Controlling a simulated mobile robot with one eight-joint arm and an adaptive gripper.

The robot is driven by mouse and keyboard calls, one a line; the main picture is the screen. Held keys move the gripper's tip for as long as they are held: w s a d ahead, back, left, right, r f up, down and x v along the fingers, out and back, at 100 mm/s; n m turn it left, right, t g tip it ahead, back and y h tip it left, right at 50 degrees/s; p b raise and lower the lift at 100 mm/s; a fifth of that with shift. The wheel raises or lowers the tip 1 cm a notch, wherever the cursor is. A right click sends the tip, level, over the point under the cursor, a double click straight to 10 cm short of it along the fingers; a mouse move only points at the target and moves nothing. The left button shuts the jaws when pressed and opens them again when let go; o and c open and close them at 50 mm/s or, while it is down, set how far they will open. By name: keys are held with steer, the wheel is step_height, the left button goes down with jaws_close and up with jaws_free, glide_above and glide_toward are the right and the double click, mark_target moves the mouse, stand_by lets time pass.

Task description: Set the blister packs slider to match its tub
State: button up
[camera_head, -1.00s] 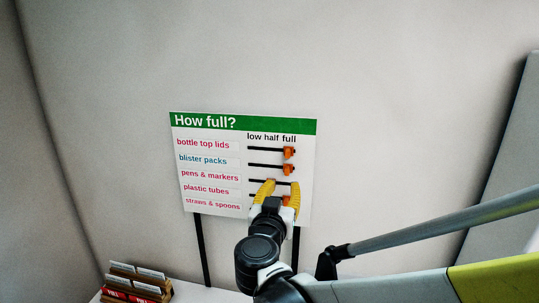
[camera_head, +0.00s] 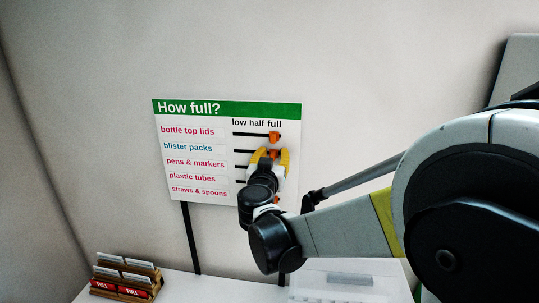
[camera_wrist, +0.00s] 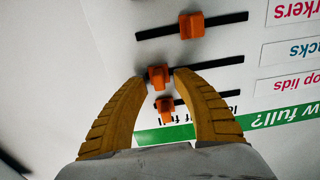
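The blister packs slider (camera_head: 274,153) is an orange knob on a black track, second row of the "How full?" board (camera_head: 172,193). It sits at the full end. In the wrist view, where the board appears upside down, this orange knob (camera_wrist: 158,76) lies between my fingertips. My gripper (camera_head: 271,155) has yellow fingers, spread either side of the knob; the gripper (camera_wrist: 161,77) shows small gaps beside it, and contact cannot be told. The contents of the blister packs tub cannot be made out.
The bottle top lids slider (camera_wrist: 165,104) is at full, close to my fingers. The pens & markers slider (camera_wrist: 191,26) is around half. A wooden card holder (camera_head: 128,278) and a clear container (camera_head: 340,281) stand on the white table (camera_head: 195,286) below.

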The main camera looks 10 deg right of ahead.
mark_target(257, 149)
jaws_close()
steer(key=shift+a, duration=0.1)
steer(key=a, duration=0.1)
steer(key=w+a, duration=0.1)
steer(key=a, duration=0.1)
steer(key=w+a, duration=0.1)
steer(key=shift+a+b, duration=0.3)
steer(key=shift+a, duration=0.05)
steer(key=shift+d, duration=0.1)
jaws_free()
steer(key=shift+s, duration=0.1)
